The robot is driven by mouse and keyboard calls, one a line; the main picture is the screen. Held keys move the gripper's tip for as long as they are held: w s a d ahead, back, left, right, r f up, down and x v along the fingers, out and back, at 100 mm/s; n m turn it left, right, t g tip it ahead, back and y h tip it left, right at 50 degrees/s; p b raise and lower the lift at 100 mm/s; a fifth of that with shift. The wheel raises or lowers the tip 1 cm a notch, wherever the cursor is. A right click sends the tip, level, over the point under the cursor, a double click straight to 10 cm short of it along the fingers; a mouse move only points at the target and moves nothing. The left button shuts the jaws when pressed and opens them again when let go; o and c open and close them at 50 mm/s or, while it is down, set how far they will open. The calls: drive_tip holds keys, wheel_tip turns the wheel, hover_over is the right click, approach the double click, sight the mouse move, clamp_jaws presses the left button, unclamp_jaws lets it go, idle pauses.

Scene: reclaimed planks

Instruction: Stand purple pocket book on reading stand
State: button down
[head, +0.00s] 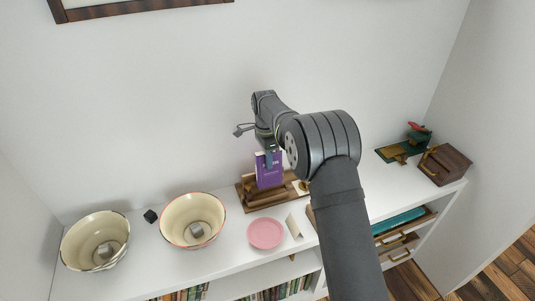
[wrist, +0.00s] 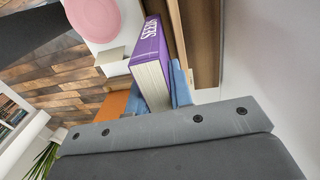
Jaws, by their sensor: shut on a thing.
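The purple pocket book (head: 269,170) is upright in the head view, at the wooden reading stand (head: 262,199) on the white shelf top. In the wrist view the purple book (wrist: 152,55) shows its spine with white lettering and its pale page edges. My gripper (head: 268,148) is above the book and shut on it; blue fingertips (wrist: 180,82) press against its side in the wrist view. The brown wood of the stand (wrist: 205,40) lies beside the book there. I cannot tell whether the book's lower edge touches the stand.
Two cream bowls (head: 97,240) (head: 193,220) stand at the left, with a small black object (head: 150,216) between them. A pink plate (head: 265,233) and a small cream card (head: 294,226) are in front. A wooden box (head: 444,164) and a green-based item (head: 405,150) stand at the right.

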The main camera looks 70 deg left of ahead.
drive_tip(key=shift+d+f, duration=0.15)
drive_tip(key=shift+f, duration=1.05)
drive_tip(key=shift+d+f, duration=0.1)
drive_tip(key=shift+f, duration=1.05)
drive_tip(key=c, duration=1.2)
unclamp_jaws()
drive_tip(key=shift+o, duration=1.4)
drive_tip(key=shift+a+r, duration=0.1)
drive_tip(key=shift+r, duration=0.05)
drive_tip(key=shift+a+r, duration=0.2)
drive_tip(key=shift+r, duration=1.7)
drive_tip(key=shift+a+r, duration=0.15)
drive_tip(key=shift+r, duration=1.75)
